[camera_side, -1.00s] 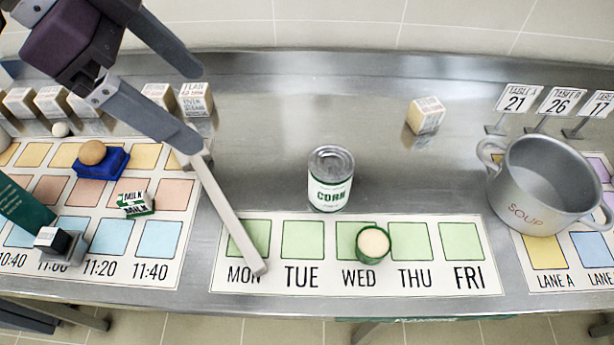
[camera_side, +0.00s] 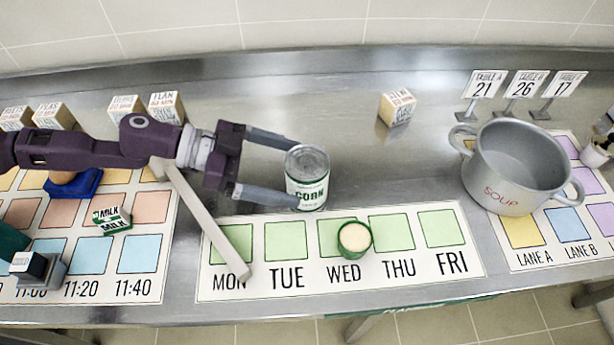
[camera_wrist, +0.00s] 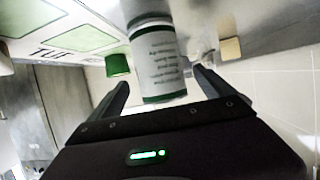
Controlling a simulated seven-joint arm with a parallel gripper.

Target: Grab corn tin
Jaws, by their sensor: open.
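The corn tin (camera_side: 307,185) is a silver can with a white and green label marked CORN. It stands upright on the steel counter, behind the weekday mat. My gripper (camera_side: 292,172) is open and comes in from the left at the tin's height. One finger reaches to the tin's back side and the other to its front side. In the wrist view the tin (camera_wrist: 158,62) shows ahead between the two fingers of my gripper (camera_wrist: 162,85). I cannot tell whether either finger touches it.
A green cup with a pale top (camera_side: 354,238) stands on WED of the weekday mat (camera_side: 262,285). A soup pot (camera_side: 515,185) is at the right. A wooden block (camera_side: 397,107) stands behind.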

